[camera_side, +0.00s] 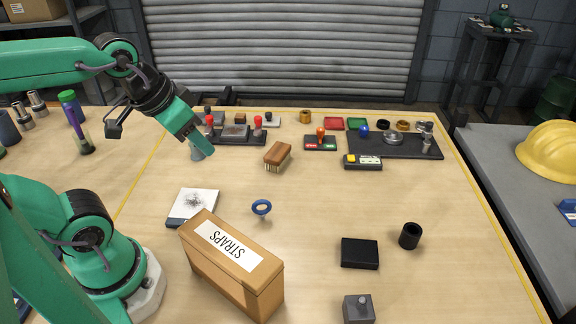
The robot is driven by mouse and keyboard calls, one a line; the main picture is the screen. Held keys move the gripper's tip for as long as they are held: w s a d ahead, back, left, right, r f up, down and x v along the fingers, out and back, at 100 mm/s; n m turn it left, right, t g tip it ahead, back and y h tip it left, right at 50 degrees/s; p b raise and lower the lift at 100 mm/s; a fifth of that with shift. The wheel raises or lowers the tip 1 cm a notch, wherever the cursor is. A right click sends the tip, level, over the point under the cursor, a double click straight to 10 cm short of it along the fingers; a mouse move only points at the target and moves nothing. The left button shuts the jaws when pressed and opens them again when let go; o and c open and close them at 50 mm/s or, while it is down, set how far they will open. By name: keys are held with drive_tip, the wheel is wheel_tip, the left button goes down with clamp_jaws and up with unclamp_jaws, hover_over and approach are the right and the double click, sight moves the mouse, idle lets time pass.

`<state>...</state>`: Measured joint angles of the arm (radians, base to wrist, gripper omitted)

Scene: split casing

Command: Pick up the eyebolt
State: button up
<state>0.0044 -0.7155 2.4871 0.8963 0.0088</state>
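The green fingers overlap from this side, so I cannot see whether there is a gap. Nothing shows between them.
The cardboard STRAPS box (232,270) stands close in front of the eyebolt. A white-topped pad (193,204) lies left of it, and a wooden brush (278,154) lies behind. A black block (360,253) and black cylinder (410,235) are right. The table's middle right is clear.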

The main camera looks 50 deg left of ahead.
drive_tip(key=w+d+f+m+g, duration=0.2)
drive_tip(key=w+f+g, duration=0.1)
drive_tip(key=w+f, duration=0.3)
drive_tip(key=m+g, duration=0.2)
hover_over(269, 205)
drive_tip(key=f, duration=0.7)
drive_tip(key=shift+s+a+f, duration=0.1)
drive_tip(key=shift+a+f, duration=0.25)
drive_tip(key=shift+a, duration=0.05)
drive_tip(key=shift+w+d+f, duration=0.15)
drive_tip(key=shift+w+f, duration=0.1)
drive_tip(key=shift+f, duration=0.45)
drive_tip(key=shift+f, duration=1.3)
drive_tip(key=shift+f, duration=2.6)
